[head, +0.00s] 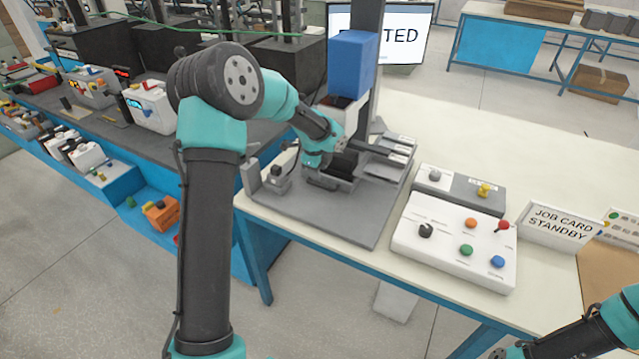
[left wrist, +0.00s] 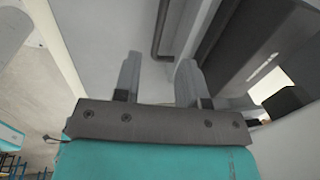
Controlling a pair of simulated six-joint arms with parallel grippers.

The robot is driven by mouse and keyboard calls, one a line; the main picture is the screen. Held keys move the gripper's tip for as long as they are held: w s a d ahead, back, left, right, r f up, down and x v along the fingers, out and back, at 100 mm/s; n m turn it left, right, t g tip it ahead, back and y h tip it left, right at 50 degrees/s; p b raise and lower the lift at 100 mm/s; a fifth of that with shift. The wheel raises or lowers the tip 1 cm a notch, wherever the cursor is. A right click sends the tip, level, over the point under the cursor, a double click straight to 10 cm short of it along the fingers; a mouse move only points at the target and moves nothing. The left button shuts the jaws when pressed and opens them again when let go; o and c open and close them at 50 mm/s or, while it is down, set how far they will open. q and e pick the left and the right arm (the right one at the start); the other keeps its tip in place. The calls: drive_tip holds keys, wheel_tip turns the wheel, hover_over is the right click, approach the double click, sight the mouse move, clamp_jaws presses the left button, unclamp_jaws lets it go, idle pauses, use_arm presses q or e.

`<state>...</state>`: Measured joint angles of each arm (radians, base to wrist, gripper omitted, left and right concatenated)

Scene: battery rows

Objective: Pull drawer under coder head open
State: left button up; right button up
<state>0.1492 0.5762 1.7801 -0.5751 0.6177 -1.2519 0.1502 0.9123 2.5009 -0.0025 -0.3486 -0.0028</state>
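The coder head (head: 352,66) is a blue block on a dark upright post above a grey base plate (head: 345,226). My left gripper (head: 320,180) is low under the coder head, at the front of the dark and grey parts there. The drawer is largely hidden behind my gripper. In the left wrist view, my left gripper's two fingers (left wrist: 158,75) stand apart with nothing between them. A dark bent bar (left wrist: 158,35), perhaps the drawer handle, lies beyond the fingertips on a grey face. My right arm shows at the bottom right; its fingers are out of view.
A white control box (head: 455,247) with coloured buttons stands right of the base plate. A job card sign (head: 557,229) stands further right. A small grey fixture (head: 275,182) is left of my gripper. The table's front edge is close, with free floor before it.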

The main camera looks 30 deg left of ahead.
sight(320, 186)
use_arm(q)
drive_tip(key=f, duration=0.2)
drive_tip(key=w+f, duration=0.1)
drive_tip(key=f, duration=0.4)
drive_tip(key=shift+w, duration=0.15)
clamp_jaws()
idle(0.3)
